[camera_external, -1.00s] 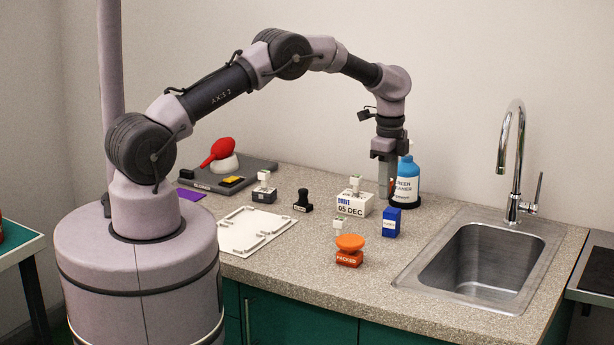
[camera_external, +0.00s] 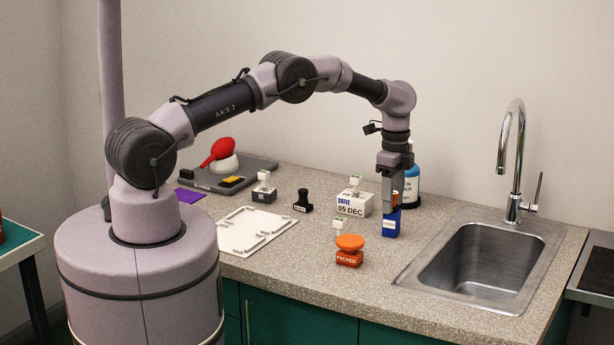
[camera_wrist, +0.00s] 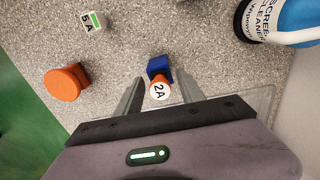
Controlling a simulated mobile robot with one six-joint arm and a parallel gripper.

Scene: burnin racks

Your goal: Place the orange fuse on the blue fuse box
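The blue fuse box (camera_external: 390,229) stands upright on the counter left of the sink, with a white label on its front. The orange fuse (camera_wrist: 160,88) has a white top marked 2A. It stands upright at the blue box (camera_wrist: 158,65), seemingly on its top; the exact contact is hidden. A bit of orange shows between my fingers in the external view. My gripper (camera_wrist: 157,82) is directly over the box, pointing down. Its fingers stand on both sides of the fuse with a visible gap on each side, so it looks open.
A blue cleaner bottle (camera_wrist: 285,18) stands close behind my gripper. A white DRIVE box (camera_external: 354,204) is to the left. A white fuse marked 5A (camera_wrist: 92,20) and an orange PACKED stamp (camera_external: 349,248) stand nearby. The sink (camera_external: 485,260) is at right.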

